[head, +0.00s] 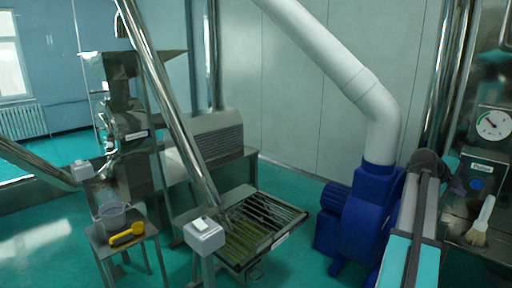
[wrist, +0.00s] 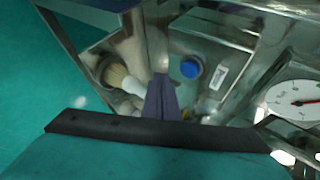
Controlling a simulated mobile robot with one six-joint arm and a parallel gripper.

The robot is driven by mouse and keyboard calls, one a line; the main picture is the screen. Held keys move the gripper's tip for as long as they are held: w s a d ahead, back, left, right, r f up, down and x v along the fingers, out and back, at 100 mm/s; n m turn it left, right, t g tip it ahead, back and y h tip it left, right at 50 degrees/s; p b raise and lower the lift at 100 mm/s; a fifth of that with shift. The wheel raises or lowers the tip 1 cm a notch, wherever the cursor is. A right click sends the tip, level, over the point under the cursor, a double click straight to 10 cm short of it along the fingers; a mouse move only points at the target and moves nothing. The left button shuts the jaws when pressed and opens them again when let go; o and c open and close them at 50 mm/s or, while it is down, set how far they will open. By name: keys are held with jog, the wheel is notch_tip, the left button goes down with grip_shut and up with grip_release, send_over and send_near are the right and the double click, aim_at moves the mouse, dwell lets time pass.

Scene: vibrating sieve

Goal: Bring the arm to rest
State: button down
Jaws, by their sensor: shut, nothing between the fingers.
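My gripper (wrist: 161,92) shows in the wrist view as two dark purple fingers pressed together, shut and empty. In the head view, my arm reaches up from the lower right, and the gripper (head: 457,188) is in front of the steel machine at the right edge. A brush (head: 482,224) with a white handle and pale bristles rests at that machine, just right of and below the gripper. The brush also shows in the wrist view (wrist: 119,78), left of the fingers and apart from them.
The steel machine carries a round gauge (head: 493,123) and a blue button (head: 476,184). A blue blower (head: 350,225) with a white duct stands left of my arm. A sieve tray (head: 255,228) is mid-floor. A stool holds a yellow scoop (head: 127,233) and a grey bucket (head: 112,214).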

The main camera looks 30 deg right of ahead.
jog(key=w+a+f+n+t+y, duration=0.1)
jog(key=w+a+f+n, duration=0.1)
jog(key=w+a+f, duration=0.7)
jog(key=w+a+f+n+t+y, duration=0.15)
jog(key=w+a+f, duration=0.45)
jog(key=w+f, duration=0.65)
jog(key=w+a+f+n+y, duration=0.1)
jog(key=w+a+f+n, duration=0.2)
jog(key=a+f, duration=0.8)
jog(key=w+a+f+n+y, duration=0.2)
jog(key=a+f+n, duration=0.2)
jog(key=a+f, duration=0.8)
jog(key=s+a+f+n+g+y, duration=0.1)
jog(key=s+a+f+n, duration=0.35)
jog(key=a+f, duration=0.5)
jog(key=s+a+f+n+g+y, duration=0.1)
jog(key=s+a+f+n, duration=0.35)
jog(key=a, duration=0.85)
jog(key=s+a+f+n+g+y, duration=0.2)
jog(key=s+a+f+n, duration=0.2)
jog(key=s+a+n, duration=0.4)
jog(key=s+a+f+n+g+y, duration=0.1)
jog(key=s+a+f+n, duration=0.4)
jog(key=s, duration=0.9)
jog(key=shift+s+a+n+g+y, duration=0.35)
jog(key=shift+a+n+g, duration=0.2)
jog(key=shift+a+n, duration=1.25)
jog(key=shift+d+n, duration=0.25)
jog(key=shift+d, duration=0.25)
